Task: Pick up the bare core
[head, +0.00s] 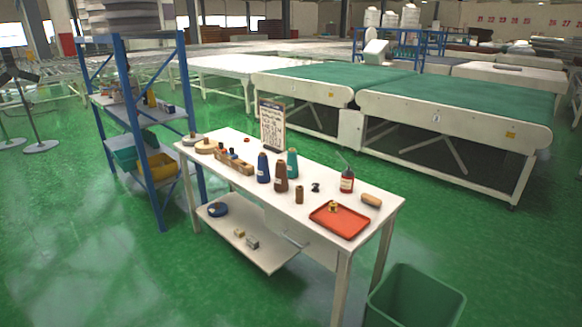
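A white worktable (235,187) stands in front of me. A small upright brown cylinder (299,195), which looks like the bare core, stands near the table's front edge, right of the brown thread cone (281,176). It is small in the picture, so I cannot be sure that it carries no thread. A blue cone (263,168) and a teal cone (292,163) stand close to the brown cone. A red tray (352,230) to the right holds a small brass-coloured piece (333,207). Neither of my grippers is in view.
A small black object (316,188), a red bottle (347,181) and a tan roll (371,200) lie or stand near the tray. A wooden rack (235,163) and a sign (271,125) are further left. A green bin (415,297) stands at front right.

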